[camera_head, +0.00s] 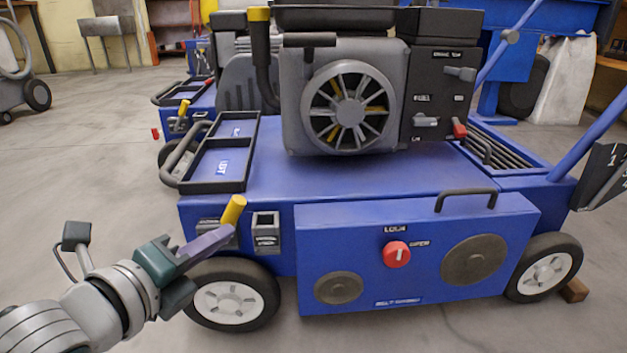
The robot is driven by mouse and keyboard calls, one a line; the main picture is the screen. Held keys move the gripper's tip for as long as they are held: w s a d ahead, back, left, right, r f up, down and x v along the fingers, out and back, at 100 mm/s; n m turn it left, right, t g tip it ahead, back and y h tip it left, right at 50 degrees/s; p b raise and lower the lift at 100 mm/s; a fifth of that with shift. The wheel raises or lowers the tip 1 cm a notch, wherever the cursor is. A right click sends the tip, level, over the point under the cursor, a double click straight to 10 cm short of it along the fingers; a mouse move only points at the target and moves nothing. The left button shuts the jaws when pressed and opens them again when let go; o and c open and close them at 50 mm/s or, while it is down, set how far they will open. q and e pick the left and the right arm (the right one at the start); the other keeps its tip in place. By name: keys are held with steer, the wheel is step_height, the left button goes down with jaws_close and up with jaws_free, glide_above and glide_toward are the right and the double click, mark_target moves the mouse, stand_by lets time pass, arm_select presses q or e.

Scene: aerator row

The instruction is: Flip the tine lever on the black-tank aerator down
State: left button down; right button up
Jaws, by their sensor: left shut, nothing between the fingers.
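The nearest aerator (340,175) is blue, with a grey engine and a dark tank (333,18) on top. A short lever with a yellow grip (233,210) stands tilted up to the right at its front left, above the left wheel. My left gripper (222,236) comes in from the lower left. Its fingers look closed and empty, with the tips at the base of the yellow grip; I cannot tell whether they touch it. The fingers partly hide the lever's lower part and the label plate behind. My right gripper is not in view.
A small grey switch box (266,232) sits just right of the lever. A blue front cover (415,260) carries a red knob (396,254) and a handle. A black tray (222,160) is above. Another aerator (183,110) stands behind.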

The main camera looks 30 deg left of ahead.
arm_select(q)
steer(key=b+x, duration=0.3)
steer(key=x, duration=0.3)
steer(key=shift+s, duration=0.15)
